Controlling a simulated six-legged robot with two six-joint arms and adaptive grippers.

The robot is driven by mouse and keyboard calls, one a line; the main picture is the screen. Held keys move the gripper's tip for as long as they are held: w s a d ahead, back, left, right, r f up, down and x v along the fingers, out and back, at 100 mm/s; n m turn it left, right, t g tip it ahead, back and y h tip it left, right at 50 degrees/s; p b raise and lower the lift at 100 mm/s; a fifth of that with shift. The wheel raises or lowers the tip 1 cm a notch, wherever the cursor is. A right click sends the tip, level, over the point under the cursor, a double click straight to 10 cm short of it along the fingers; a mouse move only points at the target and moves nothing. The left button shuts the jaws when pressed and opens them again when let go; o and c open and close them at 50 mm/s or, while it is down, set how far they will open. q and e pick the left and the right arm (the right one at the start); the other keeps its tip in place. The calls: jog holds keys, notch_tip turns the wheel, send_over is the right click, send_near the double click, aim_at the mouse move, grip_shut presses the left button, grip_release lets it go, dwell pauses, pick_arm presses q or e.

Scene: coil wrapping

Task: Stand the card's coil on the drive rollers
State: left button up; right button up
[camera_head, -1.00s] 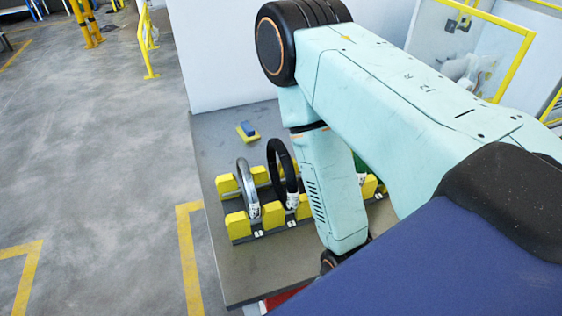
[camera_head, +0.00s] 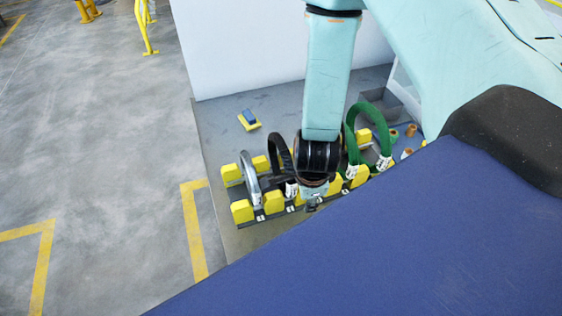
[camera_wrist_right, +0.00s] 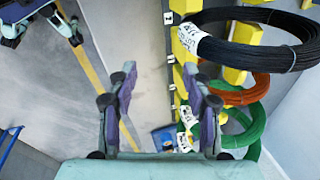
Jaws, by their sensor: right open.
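Several coils stand upright in a rack with yellow blocks (camera_head: 242,211). In the head view they are a silver-grey coil (camera_head: 250,178), a black coil (camera_head: 280,155) and a green coil (camera_head: 384,125). My right gripper (camera_head: 313,200) hangs over the rack's front side, between the black and green coils. In the right wrist view my right gripper (camera_wrist_right: 158,85) is open and empty, beside a black coil (camera_wrist_right: 262,45), an orange coil (camera_wrist_right: 245,92) and a green coil (camera_wrist_right: 248,128). White tags hang on coils; the writing is too small to read surely. I cannot make out the card or drive rollers.
A small blue and yellow item (camera_head: 249,120) lies on the grey table (camera_head: 218,128) behind the rack. Small orange-brown pieces (camera_head: 410,130) sit right of the green coil. A white wall (camera_head: 250,50) rises behind the table. Open floor lies left.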

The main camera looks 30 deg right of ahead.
aim_at(281, 142)
jog(key=w+r+m, duration=0.1)
jog(key=w+m, duration=0.1)
jog(key=m, duration=0.1)
jog(key=w+r+m, duration=0.2)
jog(key=m, duration=0.1)
jog(key=w+d+r+m+t, duration=0.1)
jog(key=w+r+m, duration=0.1)
jog(key=shift+w+r+m+p, duration=0.15)
jog(key=shift+m+p, duration=0.15)
jog(key=shift+m, duration=0.1)
jog(key=w+r+m, duration=0.1)
jog(key=m, duration=0.1)
jog(key=w+r+m, duration=0.3)
jog(key=m, duration=0.2)
jog(key=shift+w+d+r+t+y, duration=0.25)
jog(key=shift+w+d+t+y, duration=0.1)
jog(key=shift+t+y, duration=0.05)
jog(key=shift+w, duration=0.15)
jog(key=shift+w+f+m, duration=0.1)
jog(key=shift+f+m, duration=0.2)
jog(key=b+x, duration=0.1)
jog(key=x, duration=0.6)
jog(key=shift+w+a, duration=0.1)
grip_shut()
jog(key=shift+r, duration=0.1)
